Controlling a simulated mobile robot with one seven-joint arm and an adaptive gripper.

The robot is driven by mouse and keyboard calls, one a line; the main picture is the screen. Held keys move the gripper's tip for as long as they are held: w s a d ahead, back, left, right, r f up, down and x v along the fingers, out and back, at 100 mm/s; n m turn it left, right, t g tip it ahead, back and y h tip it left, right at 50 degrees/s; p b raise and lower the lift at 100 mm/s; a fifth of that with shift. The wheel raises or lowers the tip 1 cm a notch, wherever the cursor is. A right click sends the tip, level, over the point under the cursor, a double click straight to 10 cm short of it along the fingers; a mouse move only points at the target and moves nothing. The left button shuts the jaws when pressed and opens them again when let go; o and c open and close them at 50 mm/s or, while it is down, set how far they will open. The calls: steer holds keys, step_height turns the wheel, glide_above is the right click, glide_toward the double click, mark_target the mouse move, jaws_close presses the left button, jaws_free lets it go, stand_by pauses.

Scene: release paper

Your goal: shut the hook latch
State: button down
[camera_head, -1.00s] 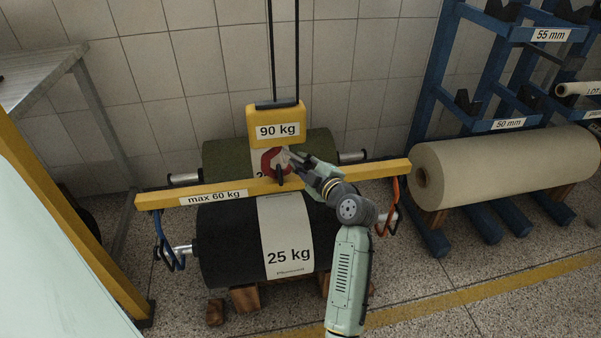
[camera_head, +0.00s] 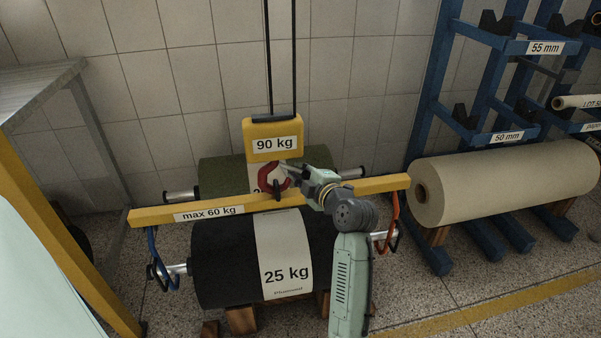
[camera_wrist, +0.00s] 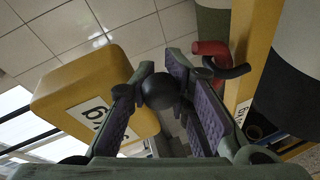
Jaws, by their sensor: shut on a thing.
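The red hook (camera_head: 268,179) hangs under the yellow 90 kg hoist block (camera_head: 273,132). A dark ring (camera_head: 278,190) on the yellow beam (camera_head: 330,189) passes through it. My gripper (camera_head: 286,170) comes in from the right, at the hook's upper right side. In the wrist view, my gripper (camera_wrist: 158,78) is shut on a round black knob (camera_wrist: 160,92) between its purple-padded fingers. Part of the red hook (camera_wrist: 210,48) and the dark ring (camera_wrist: 228,69) show beyond the right finger. The latch itself is mostly hidden, so I cannot tell whether it closes the hook.
A black 25 kg roll (camera_head: 225,265) lies below the beam, with a green roll (camera_head: 219,173) behind. A blue sling (camera_head: 158,262) and an orange sling (camera_head: 394,215) hang from the beam ends. A blue rack (camera_head: 433,115) and beige roll (camera_head: 510,180) stand at right.

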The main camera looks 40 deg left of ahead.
steer(key=c, duration=1.7)
jaws_free()
steer(key=shift+w+d, duration=0.1)
steer(key=shift+d, duration=0.15)
steer(key=shift+a, duration=0.1)
